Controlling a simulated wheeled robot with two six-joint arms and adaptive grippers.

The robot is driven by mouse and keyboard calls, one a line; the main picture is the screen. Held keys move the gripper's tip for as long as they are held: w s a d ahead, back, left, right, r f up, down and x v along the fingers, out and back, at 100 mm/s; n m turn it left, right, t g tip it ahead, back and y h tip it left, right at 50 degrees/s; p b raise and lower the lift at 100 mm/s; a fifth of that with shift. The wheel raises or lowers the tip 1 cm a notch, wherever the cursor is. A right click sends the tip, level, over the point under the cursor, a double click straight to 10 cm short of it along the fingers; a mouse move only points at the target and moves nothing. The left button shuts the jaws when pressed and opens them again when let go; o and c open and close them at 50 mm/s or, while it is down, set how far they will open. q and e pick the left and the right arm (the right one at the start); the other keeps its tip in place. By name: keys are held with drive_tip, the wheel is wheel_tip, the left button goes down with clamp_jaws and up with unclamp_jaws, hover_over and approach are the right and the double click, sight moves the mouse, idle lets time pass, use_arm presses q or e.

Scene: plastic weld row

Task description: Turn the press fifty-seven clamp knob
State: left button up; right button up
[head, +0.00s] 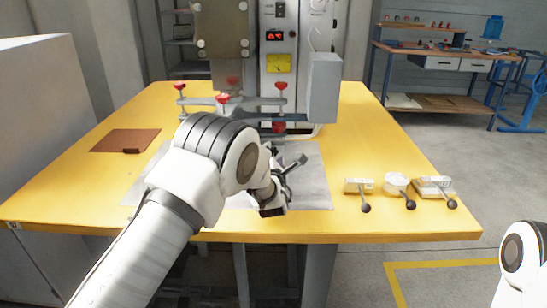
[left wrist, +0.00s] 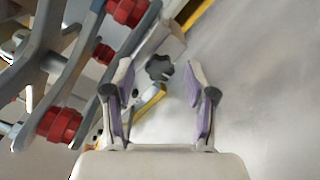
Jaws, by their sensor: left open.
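The press (head: 322,85) stands at the back of the yellow table, with a clamp frame (head: 235,104) carrying red knobs (head: 223,98) in front of it. In the left wrist view, a dark lobed knob (left wrist: 159,67) shows between and beyond my fingertips, apart from them. Red knobs (left wrist: 60,125) on grey bars lie left of the fingers there. My left gripper (head: 292,172) is open and empty over the grey sheet in front of the press; its fingers also show in the left wrist view (left wrist: 160,88). My forearm hides part of the clamp frame. My right gripper is out of view.
The yellow table (head: 385,135) has a brown mat (head: 125,140) at left. Several small white blocks with black ball-ended levers (head: 397,184) stand at right. A workbench (head: 445,62) is at the back right. The table's right rear is clear.

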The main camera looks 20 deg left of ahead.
use_arm(q)
clamp_jaws()
drive_tip(key=shift+f, duration=0.1)
